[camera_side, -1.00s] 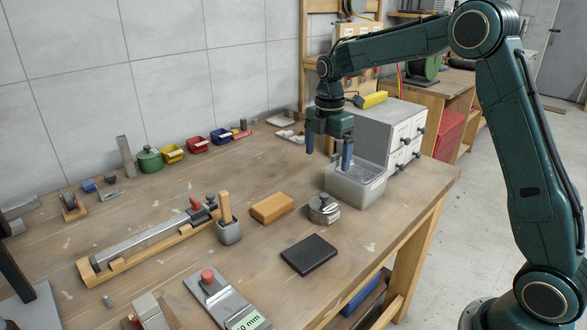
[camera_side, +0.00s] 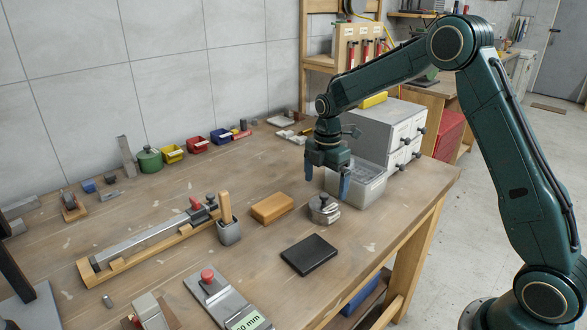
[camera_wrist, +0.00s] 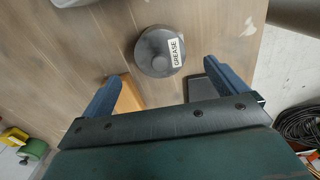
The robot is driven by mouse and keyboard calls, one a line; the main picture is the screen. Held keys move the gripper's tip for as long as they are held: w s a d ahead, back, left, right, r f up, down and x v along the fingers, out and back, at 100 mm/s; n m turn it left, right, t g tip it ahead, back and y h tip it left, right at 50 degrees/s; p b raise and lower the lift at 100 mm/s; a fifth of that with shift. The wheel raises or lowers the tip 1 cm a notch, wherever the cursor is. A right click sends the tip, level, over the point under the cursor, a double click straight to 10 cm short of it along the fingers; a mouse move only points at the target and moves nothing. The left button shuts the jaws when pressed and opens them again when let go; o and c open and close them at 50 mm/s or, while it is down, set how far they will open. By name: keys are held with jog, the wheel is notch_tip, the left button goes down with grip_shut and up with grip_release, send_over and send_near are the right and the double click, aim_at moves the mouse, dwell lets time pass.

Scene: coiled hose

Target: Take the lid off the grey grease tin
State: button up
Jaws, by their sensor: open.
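The grey grease tin (camera_side: 323,213) stands upright on the wooden bench. Its lid (camera_side: 323,202) sits on top and has a small dark knob. In the wrist view the tin (camera_wrist: 150,58) is seen from above, with a white label reading GREASE. My gripper (camera_side: 327,184) is open and empty, pointing down a little above the tin, with its two blue fingers apart. In the wrist view the tin appears roughly between and just beyond the fingertips (camera_wrist: 161,74). No finger visibly touches it.
A translucent tub (camera_side: 362,192) stands close behind the tin, beside the grey drawer cabinet (camera_side: 375,125). A tan block (camera_side: 271,208) lies to the left and a black pad (camera_side: 309,254) in front.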

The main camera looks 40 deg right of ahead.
aim_at(324, 195)
jog(key=shift+f, duration=2.3)
jog(key=shift+c, duration=0.4)
jog(key=c, duration=1)
